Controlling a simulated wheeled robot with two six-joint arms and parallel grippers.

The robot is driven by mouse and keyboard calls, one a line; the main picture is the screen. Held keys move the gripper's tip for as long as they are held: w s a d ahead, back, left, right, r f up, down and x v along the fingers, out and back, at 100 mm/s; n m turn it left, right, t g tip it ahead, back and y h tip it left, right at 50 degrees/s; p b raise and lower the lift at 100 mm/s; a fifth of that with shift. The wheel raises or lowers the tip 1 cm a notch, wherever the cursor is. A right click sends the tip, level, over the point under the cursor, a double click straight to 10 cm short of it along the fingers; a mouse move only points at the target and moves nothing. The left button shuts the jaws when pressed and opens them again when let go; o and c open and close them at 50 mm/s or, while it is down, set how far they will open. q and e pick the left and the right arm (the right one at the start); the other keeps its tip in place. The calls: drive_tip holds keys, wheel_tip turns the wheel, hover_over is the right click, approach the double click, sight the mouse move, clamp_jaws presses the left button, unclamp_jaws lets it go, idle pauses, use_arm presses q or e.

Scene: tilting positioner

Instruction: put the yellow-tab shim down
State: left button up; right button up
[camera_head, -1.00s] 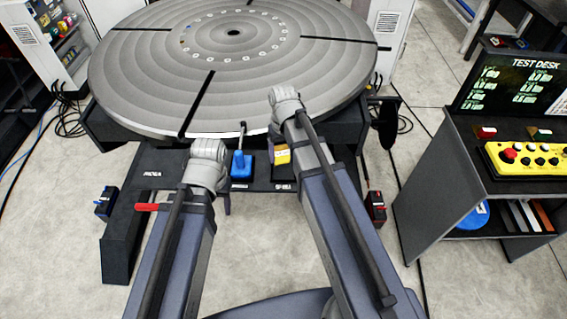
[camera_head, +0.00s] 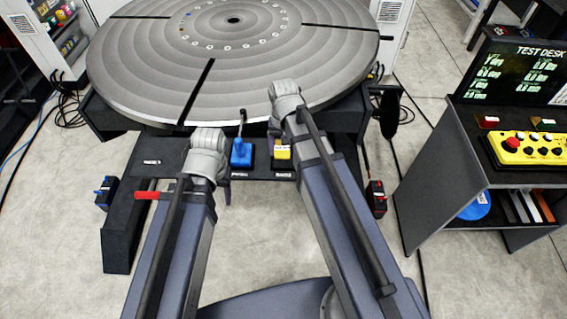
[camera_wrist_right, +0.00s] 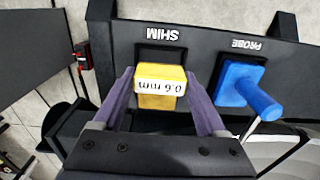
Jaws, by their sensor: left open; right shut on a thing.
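The yellow-tab shim (camera_head: 283,153), a yellow block with a white label, is at the dark shim spot on the low shelf below the round table. In the right wrist view the shim (camera_wrist_right: 160,95) reads "0.6 mm" and lies over a dark recess by the word SHIM. I cannot tell if it rests fully in it. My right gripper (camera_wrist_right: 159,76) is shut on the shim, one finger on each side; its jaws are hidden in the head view. My left gripper (camera_head: 226,188) is open, mostly hidden by its wrist, left of and apart from the shim.
The blue probe (camera_head: 241,153) stands close left of the shim on the shelf; it also shows in the wrist view (camera_wrist_right: 243,88). The big round table (camera_head: 240,75) overhangs behind. A test desk (camera_head: 510,160) with a yellow button box stands right.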

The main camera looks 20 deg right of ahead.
sight(283, 158)
drive_tip(key=shift+f+b, duration=1.8)
drive_tip(key=shift+f, duration=0.35)
drive_tip(key=shift+f, duration=0.25)
drive_tip(key=shift+s+a+f+b, duration=0.1)
drive_tip(key=shift+s+f+b, duration=0.25)
drive_tip(key=shift+b, duration=0.4)
drive_tip(key=o, duration=1.4)
drive_tip(key=shift+s+a, duration=0.1)
drive_tip(key=shift+s, duration=0.15)
drive_tip(key=shift+c, duration=0.2)
drive_tip(key=shift+w+r+p, duration=0.15)
drive_tip(key=shift+r+p, duration=0.3)
drive_tip(key=shift+p, duration=0.1)
drive_tip(key=r+p, duration=0.8)
drive_tip(key=w+r+p, duration=0.1)
drive_tip(key=r+p, duration=0.3)
drive_tip(key=shift+d+r, duration=0.2)
drive_tip(key=s+a+n+h, duration=0.1)
drive_tip(key=s+a+n, duration=0.6)
drive_tip(key=s+a, duration=0.2)
drive_tip(key=s, duration=0.2)
drive_tip(key=shift+s+a, duration=0.35)
